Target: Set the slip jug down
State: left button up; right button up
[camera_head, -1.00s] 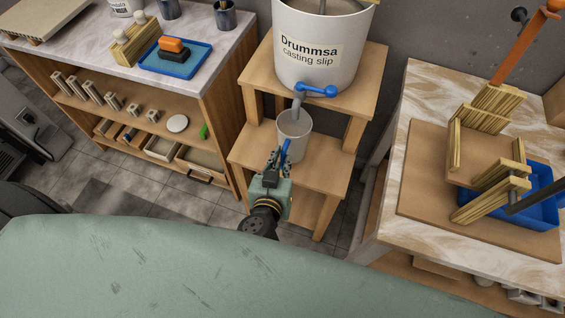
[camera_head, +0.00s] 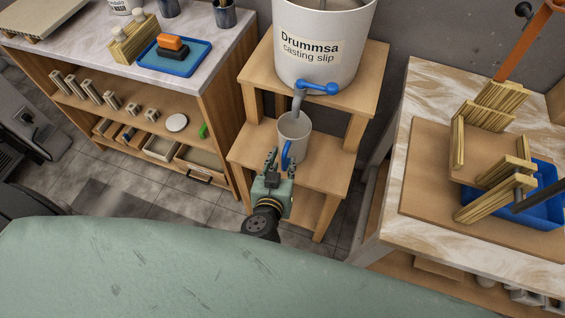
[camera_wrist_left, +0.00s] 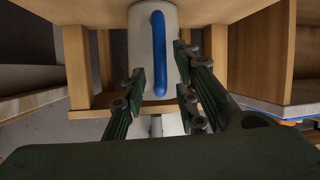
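The slip jug (camera_head: 297,126) is a pale grey cup with a blue handle (camera_head: 287,153). It stands upright on the lower step (camera_head: 325,172) of a wooden stand, under the tap of the casting slip bucket. My left gripper (camera_head: 271,160) is at the jug's handle side. In the left wrist view its fingers (camera_wrist_left: 160,97) are spread apart, with a gap either side of the blue handle (camera_wrist_left: 159,60); the jug body (camera_wrist_left: 140,45) is behind it. The jug's contents cannot be made out. My right gripper is not in view.
The white bucket (camera_head: 322,70) with a blue tap lever (camera_head: 318,88) stands on the upper step. A shelf unit with a blue tray (camera_head: 174,60) is at left. A marbled table (camera_head: 415,215) at right holds a board, wooden slats and a blue tub (camera_head: 540,210).

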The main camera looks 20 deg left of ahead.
pick_arm(q)
jog(key=shift+s+r, duration=0.1)
jog(key=v, duration=1.1)
jog(key=shift+s+r+p, duration=0.2)
jog(key=shift+s+p, duration=0.15)
jog(key=shift+d, duration=0.1)
